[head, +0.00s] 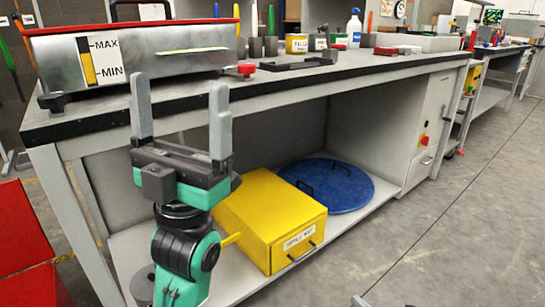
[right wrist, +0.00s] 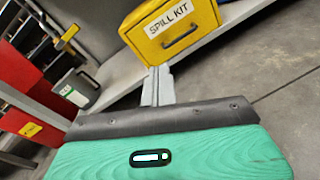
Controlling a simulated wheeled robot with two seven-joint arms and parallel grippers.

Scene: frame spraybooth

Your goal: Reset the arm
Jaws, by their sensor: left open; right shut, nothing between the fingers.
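My left gripper (head: 180,104) stands upright in the head view, its two grey fingers spread wide with nothing between them. It is in front of the workbench's (head: 400,73) left part, with the tank behind its fingers. My right gripper (right wrist: 157,72) shows in the right wrist view with its grey fingers together and nothing held. Its fingertips appear just below the yellow spill kit box (right wrist: 172,30) in that picture; the gap cannot be told. In the head view only a small pale tip at the bottom edge may belong to it.
A metal tank (head: 150,55) marked MAX and MIN stands on the bench. The spill kit also shows on the lower shelf in the head view (head: 262,205), beside a blue round lid (head: 335,184). Red cabinets (head: 25,235) stand left. The floor (head: 470,220) at right is clear.

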